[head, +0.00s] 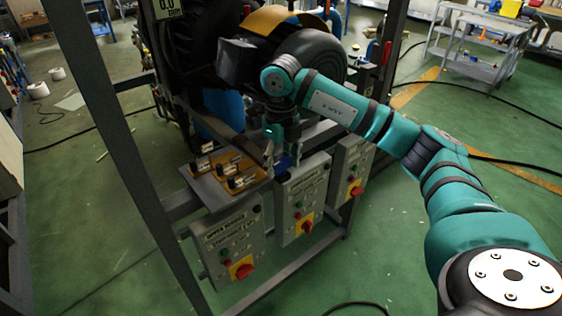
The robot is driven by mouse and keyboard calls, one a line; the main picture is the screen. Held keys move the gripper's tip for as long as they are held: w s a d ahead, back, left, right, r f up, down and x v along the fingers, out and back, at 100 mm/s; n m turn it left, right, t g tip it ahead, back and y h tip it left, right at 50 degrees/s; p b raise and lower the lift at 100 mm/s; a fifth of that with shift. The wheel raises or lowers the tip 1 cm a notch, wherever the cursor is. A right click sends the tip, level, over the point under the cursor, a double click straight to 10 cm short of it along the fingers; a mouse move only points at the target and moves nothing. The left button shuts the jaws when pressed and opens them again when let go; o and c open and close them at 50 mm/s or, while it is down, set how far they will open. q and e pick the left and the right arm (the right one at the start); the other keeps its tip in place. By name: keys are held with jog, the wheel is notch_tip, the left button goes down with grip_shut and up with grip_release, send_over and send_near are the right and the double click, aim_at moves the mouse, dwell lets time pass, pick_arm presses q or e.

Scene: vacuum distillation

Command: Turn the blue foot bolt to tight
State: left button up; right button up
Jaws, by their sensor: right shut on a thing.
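My right arm reaches in from the right, and its gripper (275,155) points down at the frame, just behind the top of the middle grey control box. The gripper is shut on a small blue part (284,162), which I take to be the blue foot bolt. Only a little of the blue shows beside the fingers; the rest is hidden by the gripper and the box. I cannot tell how far the bolt is turned. My left gripper is not in the view.
Three grey control boxes with red knobs hang on the frame's front, one of them the left box (228,245). A tan plate with several black fittings (232,172) lies left of the gripper. A dark frame post (115,130) stands at left. Green floor (420,260) is open in front.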

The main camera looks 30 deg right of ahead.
aim_at(281, 161)
jog(key=shift+m, duration=0.6)
jog(key=o, duration=1.2)
jog(key=shift+r, duration=0.1)
notch_tip(281, 161, up, 12)
jog(key=shift+f, duration=0.1)
dwell(0.3)
